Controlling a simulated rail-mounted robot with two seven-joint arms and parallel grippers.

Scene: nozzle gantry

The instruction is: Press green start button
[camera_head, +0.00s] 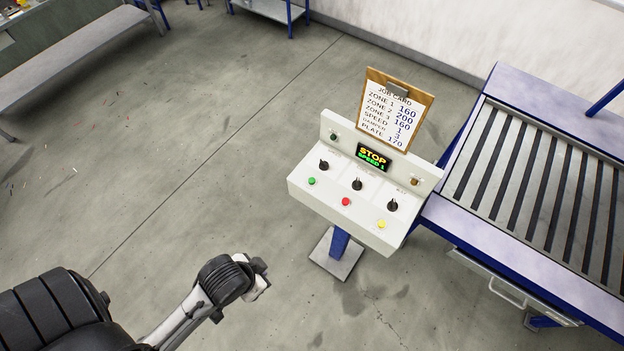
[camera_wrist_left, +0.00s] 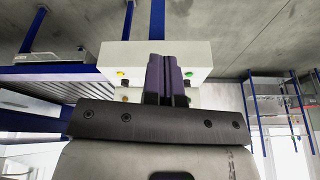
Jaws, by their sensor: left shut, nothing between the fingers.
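The green button (camera_head: 311,181) is at the left of the lower row on the sloped face of a white control box (camera_head: 302,166). A red button (camera_head: 346,202) and a yellow button (camera_head: 381,224) share that row. My left gripper (camera_head: 262,277) is in front of and below the box, apart from it, with no object in it. In the left wrist view the picture is turned over; the shut fingers (camera_wrist_left: 167,68) cover the middle of the box, and the green button (camera_wrist_left: 189,74) shows just right of them. My right gripper is not seen.
Three black knobs and a display (camera_head: 372,158) reading STOP, SPEED 1 are above the buttons. A job card (camera_head: 396,108) stands behind the box. A roller conveyor (camera_head: 540,180) is close on the right. The floor to the left is open.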

